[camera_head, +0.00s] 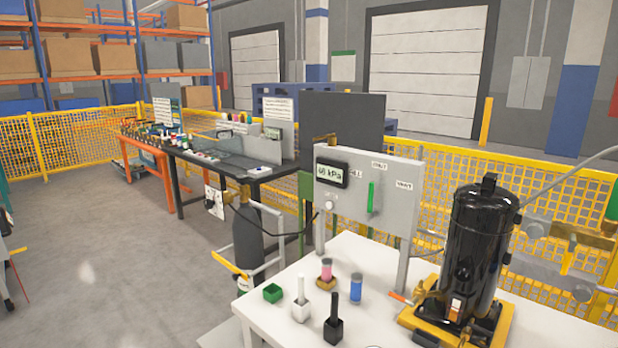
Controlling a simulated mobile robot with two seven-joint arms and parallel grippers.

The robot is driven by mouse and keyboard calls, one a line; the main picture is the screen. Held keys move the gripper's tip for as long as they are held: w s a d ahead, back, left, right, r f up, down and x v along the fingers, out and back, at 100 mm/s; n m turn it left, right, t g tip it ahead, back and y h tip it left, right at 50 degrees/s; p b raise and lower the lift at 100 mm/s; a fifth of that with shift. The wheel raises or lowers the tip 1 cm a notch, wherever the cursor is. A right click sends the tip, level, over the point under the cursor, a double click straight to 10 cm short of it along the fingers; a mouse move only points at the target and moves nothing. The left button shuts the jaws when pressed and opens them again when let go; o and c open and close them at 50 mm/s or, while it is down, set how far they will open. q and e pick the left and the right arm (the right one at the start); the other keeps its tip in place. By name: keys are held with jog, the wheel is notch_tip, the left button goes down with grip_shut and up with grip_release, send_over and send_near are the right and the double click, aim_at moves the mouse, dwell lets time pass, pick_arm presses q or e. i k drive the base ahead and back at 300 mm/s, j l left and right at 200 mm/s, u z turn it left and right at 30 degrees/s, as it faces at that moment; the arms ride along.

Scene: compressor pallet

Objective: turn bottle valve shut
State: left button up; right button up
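A dark grey gas bottle (249,240) stands upright on the floor at the white table's far left corner. A small brass-coloured fitting with a white tag (213,201) shows near its top, and a dark hose runs from there towards the panel. The valve's handle and its position are too small to tell. A grey panel (342,198) behind the table carries a dark display (331,173) reading in kPa and a vertical green bar (371,197). Neither of my grippers can be made out.
A black compressor (478,254) on a yellow base fills the table's right side. Small containers and brushes, including a blue-capped jar (355,288), stand on the white table (273,328). Yellow mesh fencing (68,148) and a dark workbench lie behind.

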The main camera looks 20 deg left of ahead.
aim_at(242, 179)
jog(key=i+j+z, duration=0.15)
jog(key=j+z, duration=1.1)
jog(key=j, duration=0.45)
jog(key=j+z, duration=0.35)
jog(key=j, duration=0.55)
jog(key=k+j, duration=0.1)
jog(key=j, duration=0.4)
jog(key=k+j, duration=0.1)
jog(key=j, duration=0.35)
jog(key=j+z, duration=0.1)
jog(key=j, duration=0.4)
jog(key=k+j, duration=0.2)
jog(key=j, duration=0.3)
jog(key=k+j, duration=0.1)
jog(key=j, duration=0.35)
jog(key=k+j, duration=0.1)
jog(key=j, duration=0.4)
jog(key=z, duration=0.05)
